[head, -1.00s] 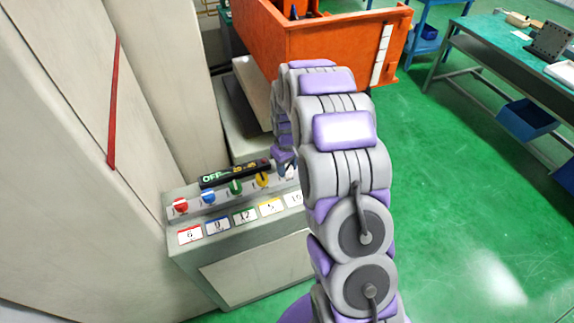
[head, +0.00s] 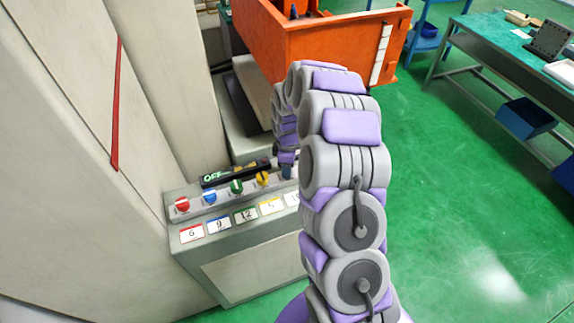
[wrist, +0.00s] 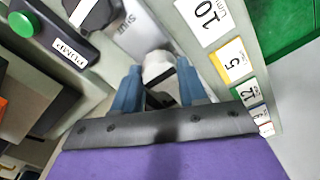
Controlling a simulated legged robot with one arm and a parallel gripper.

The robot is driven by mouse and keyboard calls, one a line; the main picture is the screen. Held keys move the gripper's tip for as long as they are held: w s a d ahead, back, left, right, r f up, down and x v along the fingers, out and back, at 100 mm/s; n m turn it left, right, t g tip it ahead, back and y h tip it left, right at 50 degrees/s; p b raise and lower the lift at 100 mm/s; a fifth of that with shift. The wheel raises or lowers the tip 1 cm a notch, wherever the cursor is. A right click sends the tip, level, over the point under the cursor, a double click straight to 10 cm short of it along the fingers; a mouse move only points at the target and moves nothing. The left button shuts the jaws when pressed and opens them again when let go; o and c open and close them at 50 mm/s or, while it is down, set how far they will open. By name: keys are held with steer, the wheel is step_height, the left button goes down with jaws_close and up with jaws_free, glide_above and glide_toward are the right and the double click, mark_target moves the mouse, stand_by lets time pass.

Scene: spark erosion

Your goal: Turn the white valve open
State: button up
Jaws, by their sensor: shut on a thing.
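The white valve (wrist: 158,66) is a white knob with a dark stripe, on the grey panel in the wrist view. The two blue fingers of my gripper (wrist: 159,78) stand on either side of it and are shut on it. In the head view my gripper (head: 287,171) is at the right end of the row of valves, and it and my arm hide the white valve there. The lower part of the valve is hidden behind my gripper in the wrist view.
The control box (head: 250,247) carries red (head: 182,204), blue (head: 209,197), green (head: 236,187) and yellow (head: 262,179) valves with number cards below. A green pump button (wrist: 20,25) and black knob (wrist: 92,12) are near my gripper.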

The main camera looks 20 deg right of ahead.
steer(key=shift+w+r+n, duration=0.1)
steer(key=shift+w+n, duration=0.05)
steer(key=shift+n, duration=0.15)
stand_by(0.4)
steer(key=o, duration=1.1)
steer(key=shift+c, duration=0.2)
step_height(320, 180, up, 17)
steer(key=shift+r, duration=0.1)
steer(key=s+a+r+m+g+b, duration=0.1)
steer(key=s+a+m+b, duration=0.25)
steer(key=s, duration=0.95)
steer(key=s+a+r+m+b, duration=0.15)
steer(key=s+a+m, duration=0.25)
steer(key=s, duration=0.9)
steer(key=s+f+m+b, duration=0.2)
steer(key=s+f+m, duration=0.2)
steer(key=s, duration=0.9)
steer(key=shift+s+f+m+g+b, duration=0.25)
steer(key=shift+m+g+b, duration=0.15)
steer(key=shift+m, duration=0.45)
